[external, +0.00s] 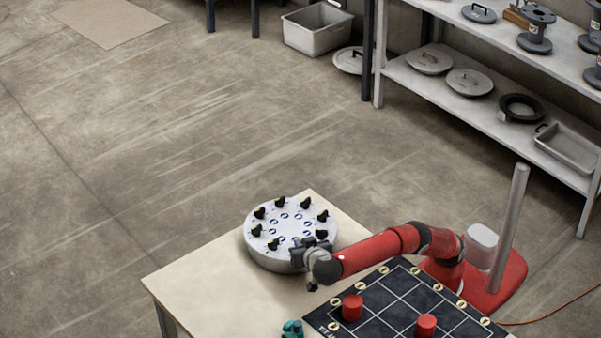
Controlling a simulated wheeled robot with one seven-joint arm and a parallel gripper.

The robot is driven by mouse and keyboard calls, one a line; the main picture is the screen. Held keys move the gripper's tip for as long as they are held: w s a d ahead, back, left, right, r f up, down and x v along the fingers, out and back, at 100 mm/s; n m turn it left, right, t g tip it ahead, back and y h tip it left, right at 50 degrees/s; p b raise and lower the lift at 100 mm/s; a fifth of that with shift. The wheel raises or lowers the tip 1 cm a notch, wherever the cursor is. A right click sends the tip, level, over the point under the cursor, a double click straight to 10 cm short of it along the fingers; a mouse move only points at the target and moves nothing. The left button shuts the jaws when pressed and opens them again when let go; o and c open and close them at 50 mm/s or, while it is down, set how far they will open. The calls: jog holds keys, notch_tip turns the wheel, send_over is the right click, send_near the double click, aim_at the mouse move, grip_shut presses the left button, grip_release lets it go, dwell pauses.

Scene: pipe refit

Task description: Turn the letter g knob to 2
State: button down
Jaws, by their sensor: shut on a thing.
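A round, pale grey knob box (290,264) stands on the table. Several black knobs, such as the one at the back right (306,203) and the one at the left (256,231), sit in a ring on its top, with small round marks inside the ring. The letters and numbers are too small to read, so I cannot tell which knob is g. My gripper (303,246) is at the front right of the box top, shut on a knob there. The gripper hides that knob and its pointer.
A black gridded board (375,312) with red cylinders (352,307) (426,325) lies right of the box, below my arm. A teal piece (292,328) is at the front edge of view. The table's left part (205,285) is clear. Shelves (500,120) stand behind.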

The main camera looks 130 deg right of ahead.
jog(key=c, duration=1.5)
grip_release()
jog(key=shift+f, duration=0.1)
